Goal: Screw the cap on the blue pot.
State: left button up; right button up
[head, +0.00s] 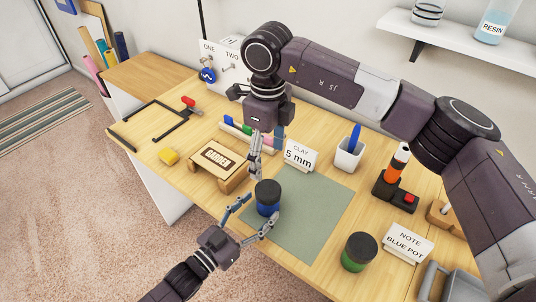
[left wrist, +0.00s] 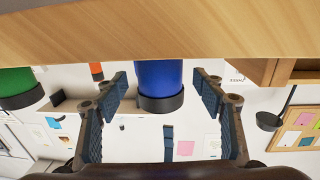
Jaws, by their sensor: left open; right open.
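The blue pot (head: 267,209) stands upright on the grey-green mat (head: 310,210), with a dark cap (head: 268,187) on its top; I cannot tell how tightly it sits. My left gripper (head: 260,207) is open, its fingers on either side of the pot. The left wrist view, upside down, shows the blue pot (left wrist: 160,72) and cap (left wrist: 160,103) between the fingers, with a gap on each side. My right gripper (head: 254,158) is open, empty and pointing down, just behind and above the pot.
A green pot (head: 359,252) with a dark cap stands to the right. An orange and white tool (head: 396,172) stands farther right. The mat's right part is clear.

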pick_arm(q)
jog(key=v, duration=0.7)
jog(key=shift+s+a, duration=0.2)
jog(key=shift+a, duration=0.05)
